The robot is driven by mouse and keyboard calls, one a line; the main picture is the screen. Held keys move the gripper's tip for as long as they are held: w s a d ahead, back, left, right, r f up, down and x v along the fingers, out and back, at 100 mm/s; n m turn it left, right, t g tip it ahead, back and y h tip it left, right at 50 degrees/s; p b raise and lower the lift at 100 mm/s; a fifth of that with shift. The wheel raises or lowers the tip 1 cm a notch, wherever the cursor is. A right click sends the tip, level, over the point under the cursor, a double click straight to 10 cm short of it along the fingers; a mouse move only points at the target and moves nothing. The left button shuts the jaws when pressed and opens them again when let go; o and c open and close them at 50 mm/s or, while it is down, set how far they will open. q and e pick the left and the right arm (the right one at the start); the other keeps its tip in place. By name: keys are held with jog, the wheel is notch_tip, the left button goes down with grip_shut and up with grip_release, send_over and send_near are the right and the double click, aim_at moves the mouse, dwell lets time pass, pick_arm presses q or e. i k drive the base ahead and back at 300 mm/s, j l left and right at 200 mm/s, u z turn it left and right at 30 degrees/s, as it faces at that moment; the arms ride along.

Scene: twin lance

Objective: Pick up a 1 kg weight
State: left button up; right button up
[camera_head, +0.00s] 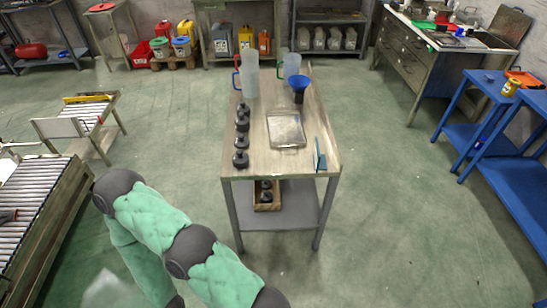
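Several dark weights stand in a row along the left side of the wooden table top, from the nearest one (240,160) back to the farthest (243,108). They look alike in shape, and I cannot read any mass marking, so I cannot tell which is 1 kg. More dark pieces (266,190) lie in a small wooden box (277,203) on the table's lower shelf. A green-sleeved arm of mine is bent at the lower left, apart from the table. Neither gripper is in view.
The table (262,160) also bears a metal tray (286,130), clear jugs (249,78), a blue funnel (299,84) and a small upright panel (320,155). A roller conveyor (30,205) stands left and a blue bench (510,180) right. Floor around the table is clear.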

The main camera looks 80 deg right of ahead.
aim_at(240, 160)
jog(key=z, duration=2.35)
